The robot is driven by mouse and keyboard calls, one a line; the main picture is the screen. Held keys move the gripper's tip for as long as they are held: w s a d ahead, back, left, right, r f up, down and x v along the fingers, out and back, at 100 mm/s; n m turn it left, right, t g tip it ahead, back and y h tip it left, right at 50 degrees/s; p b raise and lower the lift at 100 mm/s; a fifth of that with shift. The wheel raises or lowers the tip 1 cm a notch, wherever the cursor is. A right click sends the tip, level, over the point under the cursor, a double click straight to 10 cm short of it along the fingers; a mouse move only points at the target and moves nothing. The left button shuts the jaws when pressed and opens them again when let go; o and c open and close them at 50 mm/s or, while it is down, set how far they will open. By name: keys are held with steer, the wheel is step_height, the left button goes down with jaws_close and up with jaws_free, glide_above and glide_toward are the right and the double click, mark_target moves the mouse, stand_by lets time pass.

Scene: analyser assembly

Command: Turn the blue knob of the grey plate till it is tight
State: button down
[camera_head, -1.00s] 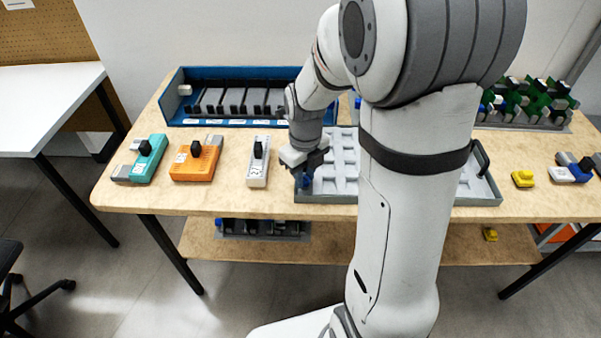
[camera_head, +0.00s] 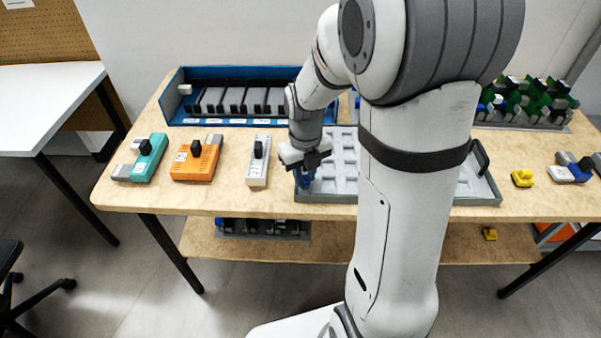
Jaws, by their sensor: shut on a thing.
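The grey plate (camera_head: 330,197) is a shallow tray-like piece with square pockets, lying near the front edge of the table. A blue part (camera_head: 306,177), which looks like the blue knob, shows at the plate's front left corner. My gripper (camera_head: 304,166) points down over that corner and is shut on the blue knob. The jaws hide its upper part. My arm hides the middle of the plate.
Teal (camera_head: 149,158), orange (camera_head: 196,162) and white (camera_head: 258,163) modules stand left of the plate. A blue rack (camera_head: 240,72) stands behind. Green boards (camera_head: 535,100) and yellow and blue parts lie at the right.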

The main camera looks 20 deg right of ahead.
mark_target(304, 177)
steer(key=c, duration=1.3)
jaws_free()
steer(key=shift+w, duration=0.2)
steer(key=shift+o, duration=0.5)
steer(key=shift+r+p, duration=0.5)
steer(key=shift+r, duration=3.45)
steer(key=shift+c, duration=0.2)
